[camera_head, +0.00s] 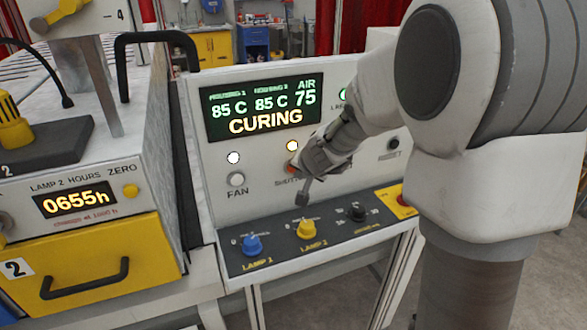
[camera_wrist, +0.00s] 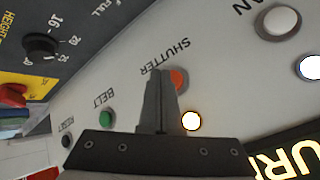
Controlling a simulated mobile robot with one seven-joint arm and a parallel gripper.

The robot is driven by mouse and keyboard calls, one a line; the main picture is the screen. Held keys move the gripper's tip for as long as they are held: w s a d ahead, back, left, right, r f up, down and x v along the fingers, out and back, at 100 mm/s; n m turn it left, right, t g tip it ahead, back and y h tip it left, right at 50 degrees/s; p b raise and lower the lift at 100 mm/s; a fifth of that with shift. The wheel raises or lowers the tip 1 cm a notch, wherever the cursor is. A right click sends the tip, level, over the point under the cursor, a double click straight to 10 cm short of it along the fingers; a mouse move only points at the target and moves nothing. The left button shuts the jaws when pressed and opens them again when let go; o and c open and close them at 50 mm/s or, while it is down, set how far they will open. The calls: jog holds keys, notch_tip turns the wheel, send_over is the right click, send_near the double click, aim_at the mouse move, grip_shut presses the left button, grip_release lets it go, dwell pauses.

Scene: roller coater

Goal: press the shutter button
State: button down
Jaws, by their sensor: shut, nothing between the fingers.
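The orange shutter button (camera_wrist: 179,79) sits on the pale panel beside the label SHUTTER in the wrist view. My gripper's (camera_wrist: 161,73) fingers are shut with nothing between them, and their tips overlap part of the button. I cannot tell whether they touch it. In the head view my gripper (camera_head: 299,165) is close to the panel, and only a sliver of orange shows beside it.
A white fan button (camera_head: 236,179) is left of the shutter button. The green belt button (camera_wrist: 106,119) and dark reset button (camera_wrist: 67,141) are on its other side. A blue knob (camera_head: 251,245), yellow knob (camera_head: 306,230) and black knob (camera_head: 356,211) stand on the lower ledge.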

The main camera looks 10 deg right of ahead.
jog(key=shift+w, duration=0.15)
dwell(0.6)
jog(key=shift+w+a, duration=0.1)
jog(key=shift+w, duration=0.2)
jog(key=shift+w, duration=0.4)
dwell(0.6)
dwell(0.4)
jog(key=shift+s, duration=0.8)
jog(key=shift+s, duration=0.1)
jog(key=s+b, duration=0.1)
jog(key=s, duration=0.1)
jog(key=s+d+b, duration=0.1)
jog(key=s, duration=0.1)
jog(key=shift+s+d, duration=0.1)
jog(key=shift+s, duration=0.25)
